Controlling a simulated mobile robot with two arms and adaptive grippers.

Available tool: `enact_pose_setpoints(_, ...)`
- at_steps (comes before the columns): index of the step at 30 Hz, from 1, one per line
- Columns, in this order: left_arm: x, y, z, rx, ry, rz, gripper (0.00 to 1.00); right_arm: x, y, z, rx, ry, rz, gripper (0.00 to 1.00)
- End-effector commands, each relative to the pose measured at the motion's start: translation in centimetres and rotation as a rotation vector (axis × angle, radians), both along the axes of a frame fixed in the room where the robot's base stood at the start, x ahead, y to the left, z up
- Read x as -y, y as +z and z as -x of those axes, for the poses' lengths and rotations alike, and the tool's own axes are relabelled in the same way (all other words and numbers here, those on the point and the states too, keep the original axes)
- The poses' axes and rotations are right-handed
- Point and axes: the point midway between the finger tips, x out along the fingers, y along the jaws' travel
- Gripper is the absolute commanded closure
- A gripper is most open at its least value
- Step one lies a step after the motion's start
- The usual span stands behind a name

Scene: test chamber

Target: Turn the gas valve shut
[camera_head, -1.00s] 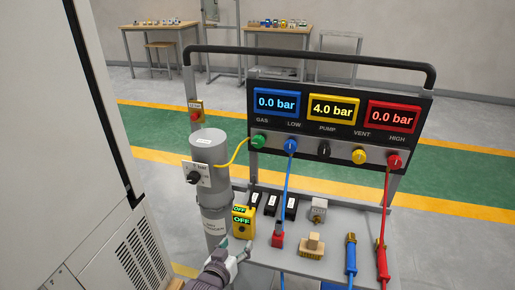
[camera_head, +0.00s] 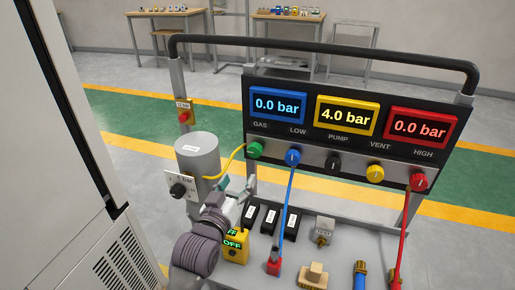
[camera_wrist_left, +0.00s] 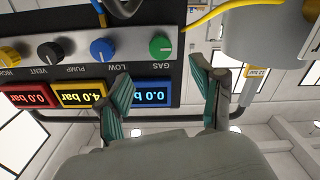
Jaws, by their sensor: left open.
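The gas valve is a round green knob (camera_head: 255,150) under the GAS label, at the left end of the panel's knob row. A yellow hose runs from it to the grey cylinder. My left gripper (camera_head: 236,187) is open and empty, below the green knob and apart from it. In the left wrist view the picture is upside down; the green knob (camera_wrist_left: 160,48) shows beyond the two spread fingers (camera_wrist_left: 162,88), roughly between them. The knob's exact turn angle is too small to tell. My right gripper is not in view.
Blue (camera_head: 292,158), black (camera_head: 333,164), yellow (camera_head: 375,173) and red (camera_head: 419,181) knobs sit along the panel. The grey cylinder (camera_head: 198,152) stands left of my gripper. A yellow box (camera_head: 236,246) and black blocks lie below on the shelf. Blue and red hoses hang in front.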

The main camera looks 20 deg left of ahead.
Motion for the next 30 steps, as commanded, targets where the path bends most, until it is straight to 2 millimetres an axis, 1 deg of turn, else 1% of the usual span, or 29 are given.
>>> enact_pose_setpoints(5, 0.1, 0.2, -3.0, 0.003, 0.000, 0.000, 0.33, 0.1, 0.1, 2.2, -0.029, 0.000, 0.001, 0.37)
enact_pose_setpoints(7, 0.2, 0.2, -4.6, 0.003, 0.000, 0.000, 0.33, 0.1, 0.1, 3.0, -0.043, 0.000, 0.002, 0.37)
enact_pose_setpoints(9, 0.2, 0.2, -6.1, 0.002, 0.000, 0.000, 0.33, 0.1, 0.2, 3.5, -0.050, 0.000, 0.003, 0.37)
enact_pose_setpoints(13, 0.3, 0.1, -8.8, 0.002, 0.000, 0.001, 0.33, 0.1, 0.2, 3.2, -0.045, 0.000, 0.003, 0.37)
enact_pose_setpoints(18, 0.4, 0.1, -11.5, 0.001, -0.001, 0.000, 0.33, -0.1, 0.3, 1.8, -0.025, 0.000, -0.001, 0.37)
enact_pose_setpoints(21, 0.4, 0.0, -12.5, 0.001, -0.001, 0.000, 0.33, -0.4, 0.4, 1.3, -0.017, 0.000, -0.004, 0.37)
enact_pose_setpoints(24, 0.5, 0.0, -13.0, 0.000, -0.001, 0.000, 0.33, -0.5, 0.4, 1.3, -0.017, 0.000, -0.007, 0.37)
enact_pose_setpoints(30, 0.5, -0.1, -13.1, 0.000, 0.000, 0.000, 0.33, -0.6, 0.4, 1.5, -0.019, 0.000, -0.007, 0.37)
